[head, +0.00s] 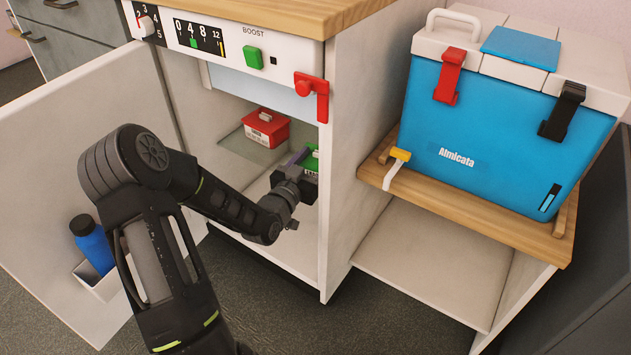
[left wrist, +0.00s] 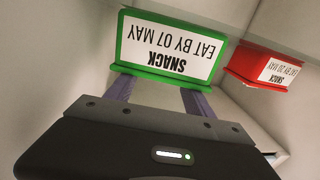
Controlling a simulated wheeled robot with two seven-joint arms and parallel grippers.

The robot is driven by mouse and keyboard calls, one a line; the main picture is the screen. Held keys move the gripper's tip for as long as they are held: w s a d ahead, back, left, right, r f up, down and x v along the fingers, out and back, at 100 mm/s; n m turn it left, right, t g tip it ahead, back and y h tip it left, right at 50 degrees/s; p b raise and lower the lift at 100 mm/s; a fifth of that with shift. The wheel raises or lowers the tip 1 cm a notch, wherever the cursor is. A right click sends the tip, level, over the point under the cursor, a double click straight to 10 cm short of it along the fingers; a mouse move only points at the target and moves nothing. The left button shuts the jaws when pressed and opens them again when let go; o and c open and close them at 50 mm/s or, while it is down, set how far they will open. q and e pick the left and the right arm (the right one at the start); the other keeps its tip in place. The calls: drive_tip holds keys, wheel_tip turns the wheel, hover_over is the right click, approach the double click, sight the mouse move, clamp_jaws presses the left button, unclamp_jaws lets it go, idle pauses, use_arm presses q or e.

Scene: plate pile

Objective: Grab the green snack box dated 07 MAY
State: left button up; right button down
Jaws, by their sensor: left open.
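The green snack box (left wrist: 168,48) fills the upper middle of the left wrist view. Its white label reads "SNACK EAT BY 07 MAY", upside down there. In the head view the green box (head: 311,161) is mostly hidden behind my left gripper (head: 298,160) and the cabinet's side wall. My left gripper is inside the cabinet, and its fingers (left wrist: 160,92) point at the box, one towards each side of its lower part. The fingers are open; whether they touch the box I cannot tell. My right gripper is not in view.
A red snack box (head: 266,127) with a 20 MAY label (left wrist: 277,70) stands beside the green one. The cabinet door (head: 95,150) is open at the left and holds a blue bottle (head: 92,242). A blue cooler (head: 495,125) stands on a wooden shelf at the right.

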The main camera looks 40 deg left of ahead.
use_arm(q)
drive_tip(key=shift+c, duration=0.2)
idle(0.4)
clamp_jaws()
idle(0.5)
idle(0.3)
